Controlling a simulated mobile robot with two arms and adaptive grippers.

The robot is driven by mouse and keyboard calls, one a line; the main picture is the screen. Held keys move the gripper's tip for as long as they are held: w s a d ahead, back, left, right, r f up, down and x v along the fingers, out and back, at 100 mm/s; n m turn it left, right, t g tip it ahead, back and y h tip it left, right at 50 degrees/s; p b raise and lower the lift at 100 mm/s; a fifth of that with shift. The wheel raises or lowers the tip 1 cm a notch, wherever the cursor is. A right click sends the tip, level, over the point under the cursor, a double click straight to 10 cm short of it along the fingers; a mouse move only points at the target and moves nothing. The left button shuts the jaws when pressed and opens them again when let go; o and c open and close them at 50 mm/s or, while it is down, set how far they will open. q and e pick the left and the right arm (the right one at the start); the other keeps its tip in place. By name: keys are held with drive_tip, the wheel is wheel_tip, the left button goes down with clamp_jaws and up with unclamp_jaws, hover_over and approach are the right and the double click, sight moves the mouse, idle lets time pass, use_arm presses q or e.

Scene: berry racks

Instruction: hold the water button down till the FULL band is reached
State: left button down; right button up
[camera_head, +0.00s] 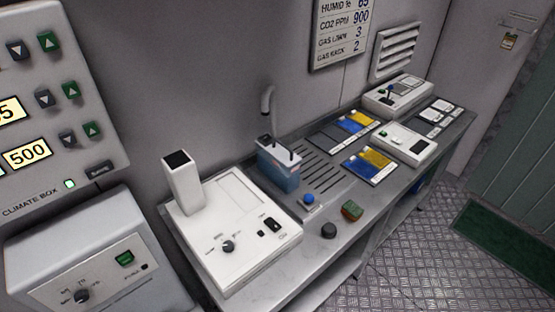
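The water button is most likely the round blue button (308,199) on a small plate at the front of the slotted metal drip tray (318,165). Nothing touches it. A bluish see-through tank (279,168) with a pale top and dark fittings stands upright at the tray's left end. A grey curved spout (267,101) rises behind it. Its lower part looks deeper blue, but I cannot make out a FULL band or an exact level. Neither of my grippers is in view.
A white device with a column (235,255) stands left of the tray. A dark knob (328,230) and a green-and-red block (352,210) lie near the metal bench's front edge. Blue-yellow cards (368,166) and white devices (404,144) are to the right. The floor (420,262) ahead is clear.

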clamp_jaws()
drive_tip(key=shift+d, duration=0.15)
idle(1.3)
